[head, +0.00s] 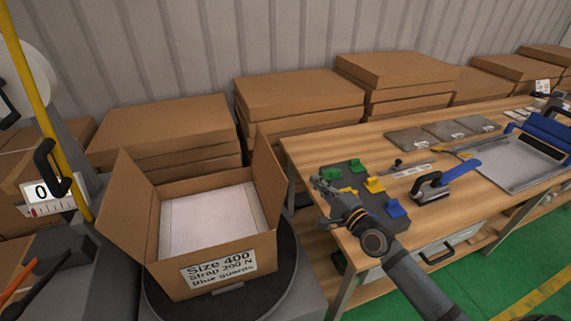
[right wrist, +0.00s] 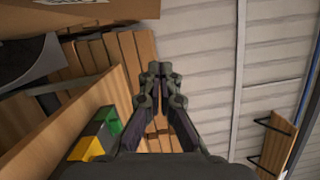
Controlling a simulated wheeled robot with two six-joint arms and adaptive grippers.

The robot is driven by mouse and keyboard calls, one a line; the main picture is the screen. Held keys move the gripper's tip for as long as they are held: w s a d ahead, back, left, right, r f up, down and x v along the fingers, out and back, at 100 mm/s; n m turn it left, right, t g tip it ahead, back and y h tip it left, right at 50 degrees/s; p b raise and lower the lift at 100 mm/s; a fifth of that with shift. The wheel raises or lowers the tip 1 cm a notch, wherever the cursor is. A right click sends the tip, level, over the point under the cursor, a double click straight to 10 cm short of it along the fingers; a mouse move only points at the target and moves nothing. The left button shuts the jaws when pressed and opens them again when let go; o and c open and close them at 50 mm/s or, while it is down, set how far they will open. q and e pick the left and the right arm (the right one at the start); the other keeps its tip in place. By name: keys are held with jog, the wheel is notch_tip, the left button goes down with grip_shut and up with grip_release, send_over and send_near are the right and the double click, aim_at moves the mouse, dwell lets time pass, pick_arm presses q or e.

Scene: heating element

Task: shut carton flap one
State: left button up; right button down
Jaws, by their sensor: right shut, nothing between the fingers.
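The open carton (head: 222,268) stands on a dark round turntable (head: 285,270) in the head view. Its left flap (head: 127,208) and right flap (head: 268,182) stand up, leaning outward. A white flat content (head: 212,218) shows inside. A printed label reading Size 400, Strap 200 N, Blue guards is on the front wall. My right gripper (head: 322,186) is right of the carton, apart from the right flap, over the bench's left end. It is shut and empty; its fingers also show in the right wrist view (right wrist: 158,72). My left gripper is not in view.
The wooden bench (head: 345,238) holds green, yellow and blue corner guards (head: 373,185) near my right gripper, a blue-handled tool (head: 445,182) and grey plates. Stacks of flat cartons (head: 165,125) line the wall behind. A yellow post (head: 45,110) stands left of the carton.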

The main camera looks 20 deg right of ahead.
jog(key=w+a+r+p, duration=0.1)
jog(key=w+a, duration=0.5)
jog(key=w, duration=0.3)
jog(key=shift+w+a, duration=0.25)
jog(key=shift+a, duration=0.1)
jog(key=shift+d, duration=0.1)
